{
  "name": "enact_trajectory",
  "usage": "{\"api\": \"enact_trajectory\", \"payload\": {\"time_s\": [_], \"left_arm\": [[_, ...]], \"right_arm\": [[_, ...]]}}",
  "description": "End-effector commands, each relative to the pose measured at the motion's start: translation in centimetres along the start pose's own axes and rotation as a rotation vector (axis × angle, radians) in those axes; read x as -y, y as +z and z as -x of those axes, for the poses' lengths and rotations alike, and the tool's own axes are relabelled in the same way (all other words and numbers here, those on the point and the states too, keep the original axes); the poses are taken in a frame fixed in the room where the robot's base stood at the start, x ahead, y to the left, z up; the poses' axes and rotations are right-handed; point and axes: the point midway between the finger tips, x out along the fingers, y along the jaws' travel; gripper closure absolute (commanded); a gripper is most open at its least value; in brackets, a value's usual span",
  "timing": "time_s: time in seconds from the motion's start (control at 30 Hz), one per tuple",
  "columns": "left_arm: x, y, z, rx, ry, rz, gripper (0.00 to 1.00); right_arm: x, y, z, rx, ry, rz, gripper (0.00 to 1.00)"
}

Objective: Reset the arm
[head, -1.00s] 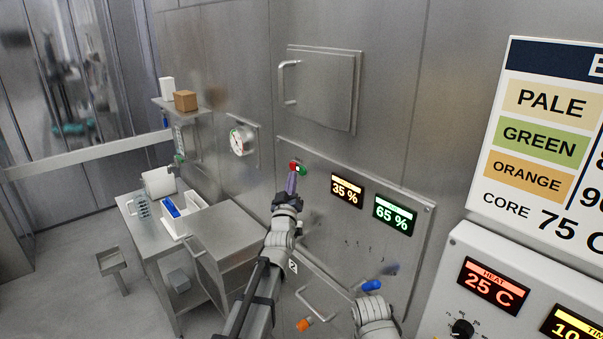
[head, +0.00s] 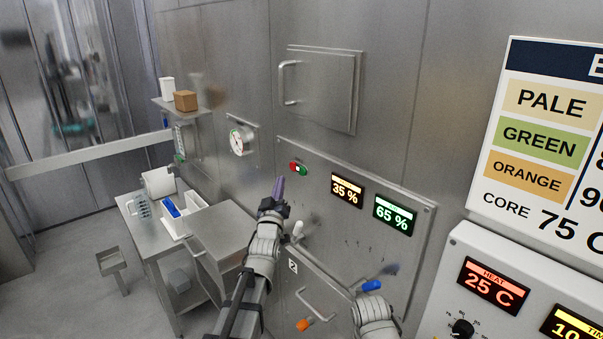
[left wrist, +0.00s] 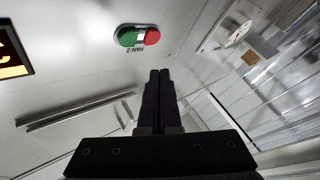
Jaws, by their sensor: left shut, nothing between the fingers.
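My left arm reaches up from the bottom of the head view. Its gripper (head: 279,188) is shut and empty, in front of the steel wall panel. The red and green button switch (head: 298,168) sits on the panel above and right of the fingertips, apart from them. In the left wrist view the shut fingers (left wrist: 159,76) point toward the panel, and the same button switch (left wrist: 137,37) shows beyond them with a "FAN 2" label beneath. My right arm shows only in part at the lower right of the head view; its gripper jaws cannot be made out.
The panel carries a 35 % display (head: 347,190) and a 65 % display (head: 394,215). A round gauge (head: 242,140) and a hatch door (head: 322,88) are on the wall. A steel table (head: 150,232) with a white bin stands at left. Open floor lies further left.

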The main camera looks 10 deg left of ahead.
Motion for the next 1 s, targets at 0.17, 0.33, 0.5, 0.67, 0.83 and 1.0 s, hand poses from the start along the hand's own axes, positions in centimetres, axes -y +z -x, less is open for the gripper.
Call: {"api": "enact_trajectory", "payload": {"time_s": [0.17, 0.33, 0.5, 0.67, 0.83, 1.0], "left_arm": [[-0.3, 1.2, 0.4, 0.048, -0.01, -0.01, 1.0], [-2.0, 8.2, 3.5, 0.328, -0.061, -0.085, 1.0], [-3.5, 16.6, 10.6, 0.732, -0.111, -0.219, 1.0], [-4.4, 21.8, 19.8, 1.111, -0.131, -0.365, 1.0], [-4.8, 23.7, 30.3, 1.49, -0.135, -0.525, 1.0], [-4.8, 22.9, 38.0, 1.77, -0.133, -0.644, 1.0]], "right_arm": [[0.0, 0.0, 0.0, 0.0, 0.0, 0.0, 0.14], [0.0, 0.0, -0.1, 0.0, 0.0, 0.0, 0.14], [0.0, 0.0, -0.1, 0.0, 0.0, 0.0, 0.14], [0.0, 0.0, -0.1, 0.0, 0.0, 0.0, 0.14], [0.0, 0.0, -0.2, 0.0, 0.0, 0.0, 0.14], [0.0, 0.0, -0.2, 0.0, 0.0, 0.0, 0.14]]}}
